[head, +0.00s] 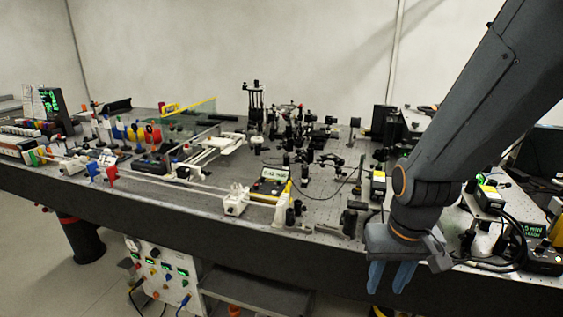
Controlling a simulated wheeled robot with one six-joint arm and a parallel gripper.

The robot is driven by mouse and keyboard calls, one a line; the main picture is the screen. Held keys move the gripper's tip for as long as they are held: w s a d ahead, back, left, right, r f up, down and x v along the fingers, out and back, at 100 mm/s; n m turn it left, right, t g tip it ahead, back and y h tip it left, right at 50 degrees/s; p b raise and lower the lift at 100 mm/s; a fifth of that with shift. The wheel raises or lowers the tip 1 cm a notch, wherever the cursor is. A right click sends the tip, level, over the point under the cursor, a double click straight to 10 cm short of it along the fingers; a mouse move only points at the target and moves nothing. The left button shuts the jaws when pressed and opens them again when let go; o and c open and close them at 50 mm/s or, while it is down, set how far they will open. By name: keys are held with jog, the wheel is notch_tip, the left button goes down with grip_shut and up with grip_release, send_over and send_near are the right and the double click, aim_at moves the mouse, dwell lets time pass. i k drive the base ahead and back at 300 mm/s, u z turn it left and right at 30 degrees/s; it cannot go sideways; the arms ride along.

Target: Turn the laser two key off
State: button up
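My gripper (391,277) hangs at the right of the head view, its two blue fingers pointing down in front of the bench's front edge. A gap shows between the fingers and nothing is seen in it. I cannot make out the laser two key. A dark box with a green display (534,230) reading "READY" stands at the far right of the bench. Two dark units with yellow labels are near my arm, one left of it (378,184) and one right of it (489,198). My arm hides part of the bench between them.
The optical bench (325,208) is crowded with posts, mounts and cables. A meter with a lit display (270,180) stands mid-bench. Below the bench is a white panel (160,271) with knobs and green displays. The floor (40,260) at the left front is clear.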

aim_at(538, 250)
jog(key=z, duration=1.35)
jog(key=k, duration=0.45)
jog(key=z, duration=0.5)
jog(key=i, duration=1.15)
jog(key=u, duration=0.7)
